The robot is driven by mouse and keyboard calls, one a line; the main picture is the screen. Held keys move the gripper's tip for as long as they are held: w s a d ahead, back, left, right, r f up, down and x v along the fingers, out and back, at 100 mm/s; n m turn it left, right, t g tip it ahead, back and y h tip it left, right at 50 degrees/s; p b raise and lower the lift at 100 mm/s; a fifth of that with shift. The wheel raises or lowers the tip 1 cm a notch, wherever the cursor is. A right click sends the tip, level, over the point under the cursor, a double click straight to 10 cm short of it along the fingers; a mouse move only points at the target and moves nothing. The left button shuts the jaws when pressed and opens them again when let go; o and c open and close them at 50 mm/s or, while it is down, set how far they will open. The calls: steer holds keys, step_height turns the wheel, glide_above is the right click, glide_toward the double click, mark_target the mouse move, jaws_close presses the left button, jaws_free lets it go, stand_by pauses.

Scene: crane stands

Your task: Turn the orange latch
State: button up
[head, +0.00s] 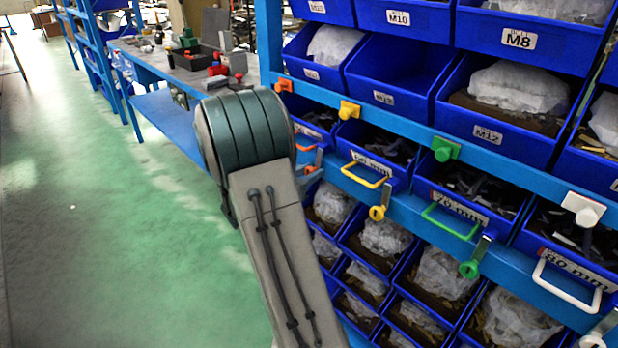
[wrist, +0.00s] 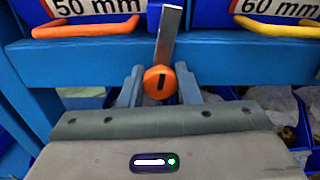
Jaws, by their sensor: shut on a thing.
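The orange latch shows in the wrist view as a round orange knob (wrist: 159,83) with a dark slot and a flat metal bar rising from it. The bar points up and leans slightly right, over the gap between two drawers. My gripper (wrist: 160,85) is shut on the knob, one finger on each side.
The drawer labelled 50 mm has an orange handle (wrist: 85,28); the 60 mm drawer has a yellow handle (wrist: 278,27). Yellow (head: 377,212) and green (head: 469,269) latches hang further right on the blue rack. A workbench (head: 175,72) stands behind; green floor at left is clear.

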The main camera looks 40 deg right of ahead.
steer(key=m+b, duration=0.4)
steer(key=shift+f+m+b, duration=0.3)
steer(key=shift+b, duration=0.1)
steer(key=m+b, duration=0.3)
steer(key=b, duration=0.1)
steer(key=shift+m+b, duration=0.3)
steer(key=shift+m, duration=0.1)
steer(key=m+b, duration=0.4)
steer(key=b, duration=0.2)
steer(key=m+b, duration=0.3)
steer(key=shift+r+b, duration=0.15)
steer(key=shift+b, duration=0.25)
steer(key=shift+r+m, duration=0.1)
steer(key=shift+m, duration=0.2)
steer(key=o, duration=1)
steer(key=shift+a, duration=0.15)
